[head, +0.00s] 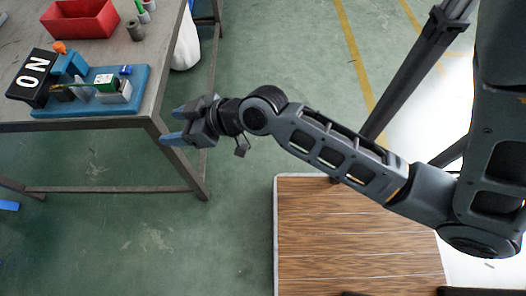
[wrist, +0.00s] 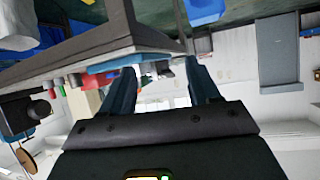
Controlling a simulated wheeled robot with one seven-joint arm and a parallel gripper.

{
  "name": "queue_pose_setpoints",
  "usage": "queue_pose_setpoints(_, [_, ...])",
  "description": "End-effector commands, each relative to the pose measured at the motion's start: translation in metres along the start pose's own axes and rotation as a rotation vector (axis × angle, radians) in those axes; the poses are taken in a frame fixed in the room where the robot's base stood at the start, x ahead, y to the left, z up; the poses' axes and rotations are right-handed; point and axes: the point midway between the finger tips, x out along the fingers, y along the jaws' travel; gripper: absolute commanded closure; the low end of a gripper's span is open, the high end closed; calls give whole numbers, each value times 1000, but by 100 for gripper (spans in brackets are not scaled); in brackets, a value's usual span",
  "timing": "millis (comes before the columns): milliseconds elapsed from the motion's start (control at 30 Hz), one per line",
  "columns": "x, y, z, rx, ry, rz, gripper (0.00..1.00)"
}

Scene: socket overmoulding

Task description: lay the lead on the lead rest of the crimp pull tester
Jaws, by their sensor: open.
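A device on a blue base (head: 140,88), which appears to be the crimp pull tester, stands near the front edge of the table. On it are a white block with a green face (head: 104,84), a blue upright part (head: 72,65) and a grey piece. A thin yellow-green strand (head: 72,85) runs across to the green face; it may be the lead, but it is too small to be sure. My gripper (head: 172,126) is open and empty, off the table's right edge and apart from the tester. Its two blue fingers also show in the wrist view (wrist: 160,72), with nothing between them.
A black plate with white letters (head: 31,78) stands left of the tester. A red bin (head: 80,18) and small cylinders (head: 135,30) are farther back on the table (head: 100,52). A white bag-like thing (head: 187,42) is beside the table. The floor (head: 240,160) around my gripper is clear.

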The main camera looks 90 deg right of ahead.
Motion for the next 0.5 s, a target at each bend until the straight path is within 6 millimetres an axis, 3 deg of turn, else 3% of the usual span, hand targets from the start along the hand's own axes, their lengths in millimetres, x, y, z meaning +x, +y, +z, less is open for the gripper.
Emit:
queue_pose_setpoints(33, [-17,-12,13,-4,-7,6,39])
queue_pose_setpoints(200, [-71,-39,34,-26,26,23,39])
queue_pose_setpoints(500, [-174,-74,28,-87,141,-68,39])
